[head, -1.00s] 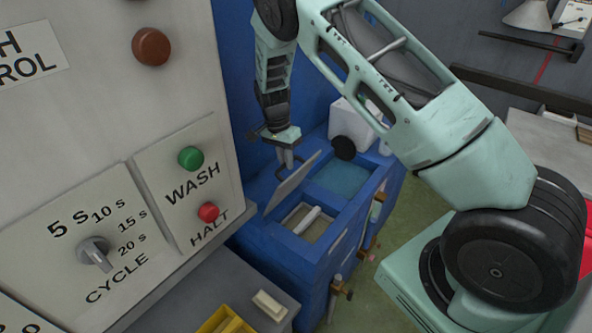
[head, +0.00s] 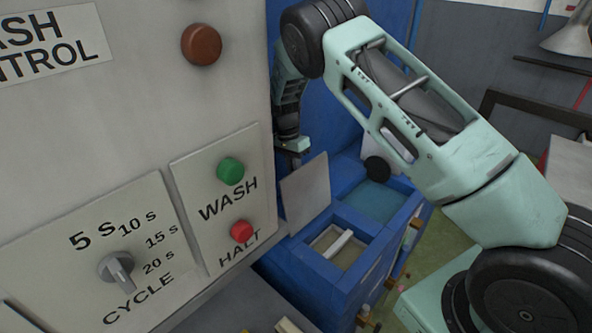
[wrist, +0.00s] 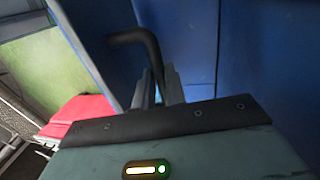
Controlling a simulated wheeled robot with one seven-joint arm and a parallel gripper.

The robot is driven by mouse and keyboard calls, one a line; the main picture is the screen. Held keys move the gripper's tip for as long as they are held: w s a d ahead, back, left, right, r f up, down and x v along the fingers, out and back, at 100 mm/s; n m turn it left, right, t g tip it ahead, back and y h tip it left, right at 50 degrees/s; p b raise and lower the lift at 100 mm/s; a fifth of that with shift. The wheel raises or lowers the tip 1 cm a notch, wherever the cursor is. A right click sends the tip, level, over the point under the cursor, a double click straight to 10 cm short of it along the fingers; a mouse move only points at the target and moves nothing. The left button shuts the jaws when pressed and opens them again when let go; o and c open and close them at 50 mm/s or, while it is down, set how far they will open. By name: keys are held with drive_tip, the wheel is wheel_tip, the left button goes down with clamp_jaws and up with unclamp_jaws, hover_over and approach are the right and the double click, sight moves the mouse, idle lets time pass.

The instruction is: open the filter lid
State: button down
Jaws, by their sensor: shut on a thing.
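The filter lid (head: 306,192) is a flat grey plate. In the head view it stands steeply raised at the left edge of a blue tank (head: 318,267), beside an open compartment (head: 338,246) with a pale bar across it. My gripper (wrist: 158,90) is shut on a dark bent handle (wrist: 135,37), seen between its fingers in the wrist view. In the head view my gripper is at the lid's upper left, with its fingertips mostly hidden behind the lid.
A wash control panel (head: 150,150) with buttons and a cycle knob (head: 117,268) stands close at the left of the lid. A second compartment (head: 375,203) holds blue liquid. A blue wall is behind the arm.

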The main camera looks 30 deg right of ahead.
drive_tip(key=shift+s+a+f, duration=0.1)
drive_tip(key=shift+s+f, duration=0.15)
drive_tip(key=shift+f, duration=0.05)
drive_tip(key=c, duration=1.5)
unclamp_jaws()
drive_tip(key=shift+o, duration=0.2)
drive_tip(key=shift+w+r, duration=0.1)
drive_tip(key=shift+r, duration=0.05)
drive_tip(key=shift+r, duration=0.1)
drive_tip(key=shift+w+r, duration=0.1)
drive_tip(key=shift+r, duration=0.2)
drive_tip(key=s+b+v, duration=0.1)
drive_tip(key=b+v, duration=0.2)
drive_tip(key=v, duration=0.6)
drive_tip(key=shift+s+d+r, duration=0.2)
drive_tip(key=shift+s+d, duration=0.15)
drive_tip(key=shift+s, duration=0.1)
